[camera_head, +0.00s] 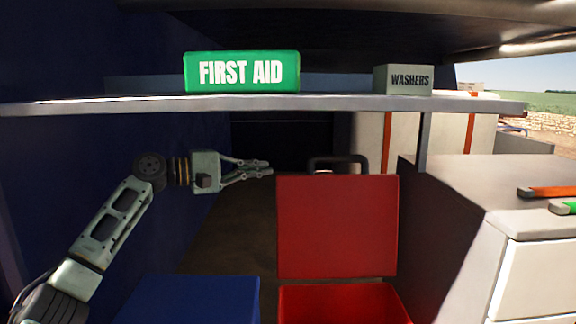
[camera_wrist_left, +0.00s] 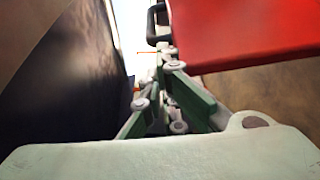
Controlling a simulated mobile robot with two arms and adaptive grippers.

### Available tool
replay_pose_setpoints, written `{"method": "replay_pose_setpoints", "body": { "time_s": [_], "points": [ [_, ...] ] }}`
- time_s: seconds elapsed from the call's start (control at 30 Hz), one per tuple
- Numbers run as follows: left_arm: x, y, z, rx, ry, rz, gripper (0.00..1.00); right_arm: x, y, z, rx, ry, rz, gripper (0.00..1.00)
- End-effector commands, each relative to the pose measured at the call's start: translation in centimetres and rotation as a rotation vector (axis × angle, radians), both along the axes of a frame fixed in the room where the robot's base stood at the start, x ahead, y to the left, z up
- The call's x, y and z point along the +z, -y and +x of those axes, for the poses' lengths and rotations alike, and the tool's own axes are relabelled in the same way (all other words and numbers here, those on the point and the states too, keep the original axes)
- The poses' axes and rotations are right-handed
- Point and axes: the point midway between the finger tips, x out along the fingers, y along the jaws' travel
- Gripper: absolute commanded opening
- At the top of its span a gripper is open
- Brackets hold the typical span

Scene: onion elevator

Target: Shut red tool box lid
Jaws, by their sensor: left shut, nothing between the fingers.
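The red tool box (camera_head: 345,303) stands at the bottom centre of the head view, cut off by the lower edge. Its red lid (camera_head: 338,228) stands upright, open, with a dark handle (camera_head: 338,160) at its top. My left gripper (camera_head: 270,171) is shut and empty, just left of the lid's upper left corner. In the left wrist view the gripper (camera_wrist_left: 165,55) points toward the dark handle (camera_wrist_left: 156,24), with the red lid (camera_wrist_left: 245,30) at its right. I cannot tell whether the fingertips touch the lid. My right gripper is not in view.
A blue box (camera_head: 190,300) stands left of the tool box. A shelf (camera_head: 330,102) above carries a green first aid box (camera_head: 242,72) and a washers box (camera_head: 403,79). A grey cabinet (camera_head: 480,195) with tools on top stands at the right. A dark blue wall is at the left.

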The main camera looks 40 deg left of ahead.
Motion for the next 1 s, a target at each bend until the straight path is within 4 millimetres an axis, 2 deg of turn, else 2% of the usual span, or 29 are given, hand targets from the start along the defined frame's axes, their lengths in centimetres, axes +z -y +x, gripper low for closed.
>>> {"method": "replay_pose_setpoints", "body": {
  "time_s": [0.17, 0.57, 0.67, 1.0],
  "points": [
    [0.5, 1.1, 1.8, -0.003, 0.001, -0.002, 0.00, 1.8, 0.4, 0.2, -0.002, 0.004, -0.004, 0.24],
    [0.1, 5.0, 8.5, -0.003, 0.001, -0.003, 0.00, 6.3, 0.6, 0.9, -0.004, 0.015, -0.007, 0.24],
    [-0.3, 5.6, 7.7, 0.001, -0.002, 0.006, 0.00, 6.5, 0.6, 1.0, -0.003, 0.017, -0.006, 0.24],
    [0.0, 7.3, 5.6, 0.001, -0.001, 0.003, 0.00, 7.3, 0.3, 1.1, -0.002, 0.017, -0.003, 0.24]
  ]
}}
